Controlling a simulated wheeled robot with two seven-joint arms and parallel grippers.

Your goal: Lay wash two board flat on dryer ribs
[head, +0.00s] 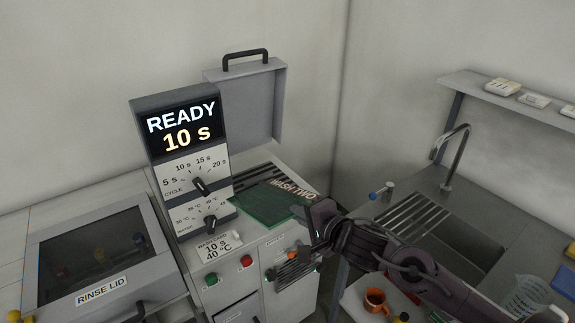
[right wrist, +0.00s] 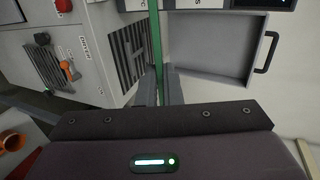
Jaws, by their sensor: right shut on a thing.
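The green wash two board (head: 268,205) is over the top of the machine, with "WASH TWO" lettering along its upper right edge. My right gripper (head: 307,212) is shut on its right side. In the right wrist view the board (right wrist: 157,40) shows edge-on as a thin green strip between the two fingers (right wrist: 160,88). The dark dryer ribs (head: 250,174) show behind the board, and ribs also show beside it in the right wrist view (right wrist: 131,58). I cannot tell whether the board touches them. My left gripper is not in view.
A grey lid (head: 262,105) with a black handle stands open behind the ribs. The display column (head: 180,135), reading "READY 10 s", rises left of the board. A closed rinse lid (head: 95,255) is at left. The sink (head: 445,240) and an orange mug (head: 375,299) are at right.

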